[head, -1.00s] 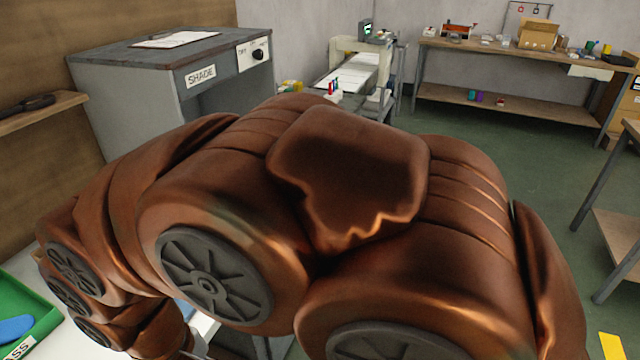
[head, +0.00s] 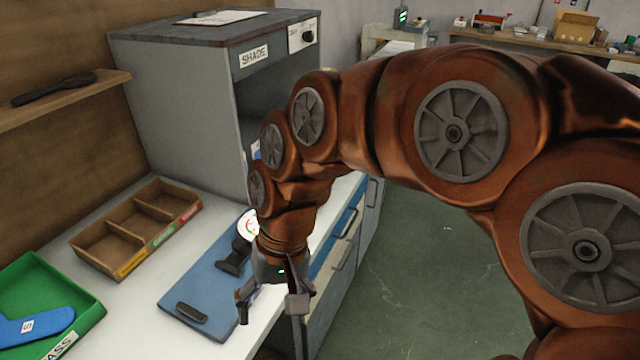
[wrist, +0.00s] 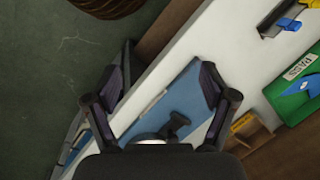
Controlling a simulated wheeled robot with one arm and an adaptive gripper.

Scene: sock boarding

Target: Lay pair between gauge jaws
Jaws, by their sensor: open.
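A flat blue sock-shaped piece (head: 50,320) with a white "S" tag lies in the green PASS tray (head: 84,293) at the lower left; whether it is one sock or a pair I cannot tell. A gauge with a round white dial (head: 247,222) and black body (head: 234,259) stands on a blue board (head: 200,285); my wrist partly hides it, and its jaws are not clear. My gripper (head: 272,304) is open, with nothing seen between its fingers, above the board's right edge. In the wrist view, the gauge body (wrist: 174,125) shows between the spread fingers of my gripper (wrist: 158,80).
A wooden box (head: 130,238) with compartments and coloured labels sits behind the board. The grey SHADE cabinet (head: 180,110) stands at the back. A black object (head: 191,313) lies on the board's near end. Green floor (head: 410,260) is open right of the bench.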

